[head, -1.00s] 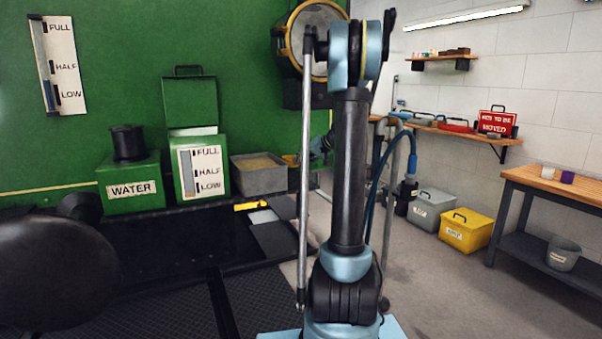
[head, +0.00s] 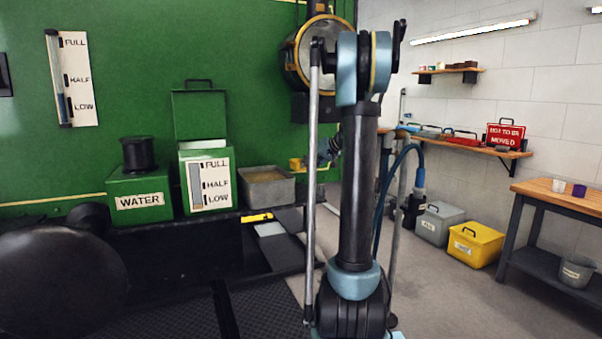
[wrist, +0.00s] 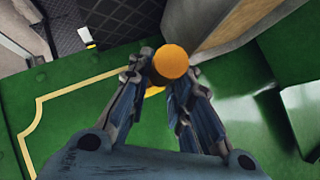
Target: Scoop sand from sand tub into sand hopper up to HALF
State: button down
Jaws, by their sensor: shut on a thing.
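The sand hopper (head: 206,184) is a green box with its lid raised, in the head view left of centre. Its front gauge reads FULL, HALF and LOW; I cannot make out a sand level on it. The grey sand tub (head: 268,193) stands just right of it, with brown sand (head: 262,174) inside. My gripper (wrist: 170,78) is shut on a round yellow-orange thing (wrist: 171,61), likely the scoop's handle end. The scoop's bowl is hidden. In the head view a yellow piece (head: 297,163) shows beside my gripper, right of the tub; my arm partly covers that area.
A green WATER box (head: 139,195) with a black cylinder on top stands left of the hopper. A wall gauge (head: 75,78) hangs above. Grey (head: 438,226) and yellow (head: 474,243) boxes sit on the floor at right, near a workbench (head: 562,196). Open floor lies between.

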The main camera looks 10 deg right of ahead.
jog(key=s+a+r+g+h, duration=0.1)
jog(key=s+a+r, duration=0.4)
jog(key=a, duration=0.2)
jog(key=s+a+r+g, duration=0.2)
jog(key=s+a+r, duration=0.4)
jog(key=a, duration=0.2)
jog(key=shift+w+a+f+m+g+h, duration=0.85)
jog(key=shift+w+f+g, duration=1.15)
jog(key=shift+f, duration=2.8)
notch_tip(320, 180, up, 6)
jog(key=s+d+n+t+y, duration=0.1)
jog(key=t+y, duration=0.1)
jog(key=t, duration=0.4)
jog(key=shift+s+r+n+t, duration=0.2)
jog(key=shift+r+n+t, duration=0.05)
jog(key=shift+n+t, duration=0.15)
jog(key=shift+d+y, duration=0.1)
jog(key=shift+y, duration=0.15)
jog(key=shift+s, duration=0.1)
